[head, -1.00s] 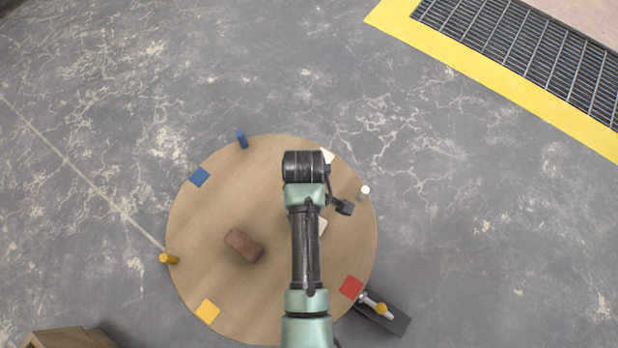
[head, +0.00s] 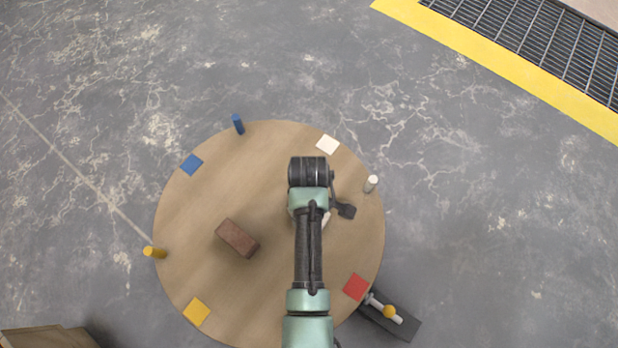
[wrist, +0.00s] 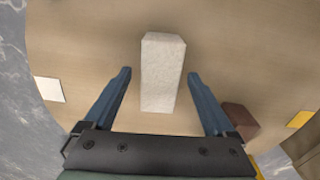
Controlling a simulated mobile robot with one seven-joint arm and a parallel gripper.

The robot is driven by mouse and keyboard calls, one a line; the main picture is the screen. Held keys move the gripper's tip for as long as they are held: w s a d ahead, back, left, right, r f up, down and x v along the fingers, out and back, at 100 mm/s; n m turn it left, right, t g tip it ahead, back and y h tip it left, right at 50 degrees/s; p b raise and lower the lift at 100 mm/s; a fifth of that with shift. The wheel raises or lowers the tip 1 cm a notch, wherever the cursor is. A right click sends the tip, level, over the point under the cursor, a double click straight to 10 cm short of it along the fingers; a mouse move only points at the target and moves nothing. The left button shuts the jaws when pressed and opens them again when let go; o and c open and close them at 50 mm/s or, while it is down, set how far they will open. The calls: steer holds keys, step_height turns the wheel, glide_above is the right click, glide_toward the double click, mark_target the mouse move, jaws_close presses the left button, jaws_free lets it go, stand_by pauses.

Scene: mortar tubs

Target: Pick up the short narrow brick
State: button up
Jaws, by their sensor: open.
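A pale, whitish narrow brick (wrist: 162,75) lies on the round wooden table in the wrist view, in line with the gap between my fingers. In the head view only a small pale part of it (head: 325,218) shows beside my arm; the rest is hidden. My gripper (wrist: 160,80) is open and empty, with one finger to each side of the pale brick and apart from it. A wider reddish-brown brick (head: 237,238) lies on the table left of my arm; it also shows beyond my right finger in the wrist view (wrist: 241,121).
The round table (head: 265,290) carries blue (head: 191,164), white (head: 328,145), red (head: 356,287) and yellow (head: 196,312) squares near its edge. Blue (head: 238,124), white (head: 371,183) and yellow (head: 154,252) pegs stand around the rim.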

step_height(320, 180, down, 3)
steer(key=shift+r+b, duration=0.1)
steer(key=shift+b, duration=0.65)
steer(key=shift+r, duration=0.1)
jaws_close()
